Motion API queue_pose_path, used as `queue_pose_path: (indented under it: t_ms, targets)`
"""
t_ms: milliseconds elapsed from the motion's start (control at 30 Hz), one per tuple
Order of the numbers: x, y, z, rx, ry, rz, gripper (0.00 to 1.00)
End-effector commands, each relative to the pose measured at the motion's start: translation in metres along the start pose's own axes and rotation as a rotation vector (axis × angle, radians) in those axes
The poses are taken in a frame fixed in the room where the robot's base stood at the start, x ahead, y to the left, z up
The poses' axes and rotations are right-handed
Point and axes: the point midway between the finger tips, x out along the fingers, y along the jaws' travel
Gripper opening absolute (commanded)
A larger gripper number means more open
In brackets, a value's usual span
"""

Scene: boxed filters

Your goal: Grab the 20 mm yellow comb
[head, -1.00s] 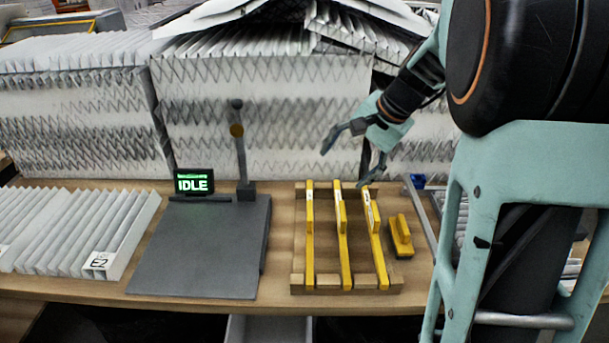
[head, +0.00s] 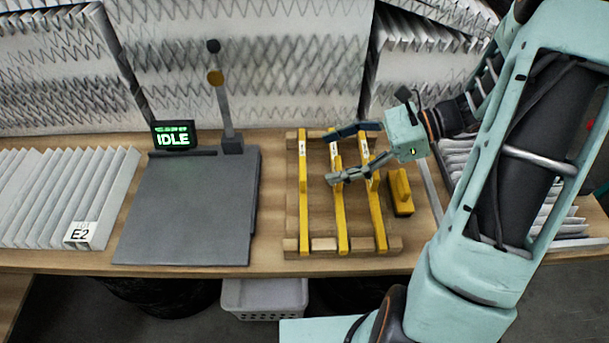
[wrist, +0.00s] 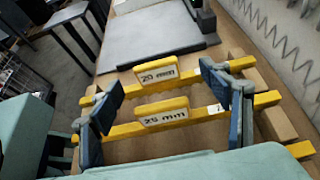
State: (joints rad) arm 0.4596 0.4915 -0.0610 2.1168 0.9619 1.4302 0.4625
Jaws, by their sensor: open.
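The 20 mm comb (wrist: 157,72) is a yellow bar with a raised, labelled grip. In the head view it is the leftmost comb (head: 303,190) on the wooden rack (head: 320,243). The similar 25 mm comb (wrist: 163,114) lies beside it and is the middle one (head: 341,215) in the head view. My gripper (head: 329,158) is open and empty above the rack, around the middle comb. In the wrist view my gripper (wrist: 161,78) has its fingers apart on either side of the 25 mm grip, tips reaching towards the 20 mm comb. I see no contact with the 20 mm comb.
A third yellow comb (head: 376,215) lies on the rack's right, with a small yellow-handled block (head: 400,192) beyond it. Left of the rack is a grey plate (head: 190,210) with a post and an IDLE display (head: 173,136). Pleated filters (head: 60,200) stand farther left.

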Motion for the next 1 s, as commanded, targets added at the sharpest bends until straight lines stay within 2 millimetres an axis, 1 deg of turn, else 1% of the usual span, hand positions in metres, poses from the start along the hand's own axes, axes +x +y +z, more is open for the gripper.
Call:
queue_pose_path:
  t_ms: [33,100,267,467,500,600,700,867,933,1000]
  targets:
    - [0.008,0.001,0.001,0.001,-0.001,0.004,0.71]
    - [0.016,0.001,0.000,0.001,0.000,0.002,0.71]
    - [0.027,0.002,0.001,0.000,0.001,0.002,0.71]
    - [0.055,0.010,0.004,0.000,0.002,0.003,0.71]
    - [0.061,0.009,0.003,0.000,0.001,0.004,0.71]
    - [0.071,0.009,0.002,-0.001,0.002,0.003,0.71]
    - [0.074,0.008,0.002,-0.002,0.003,0.001,0.71]
    - [0.074,0.008,0.002,-0.002,0.003,0.000,0.71]
    - [0.074,0.008,0.002,-0.002,0.003,0.000,0.66]
    - [0.074,0.008,0.002,-0.002,0.003,0.000,0.58]
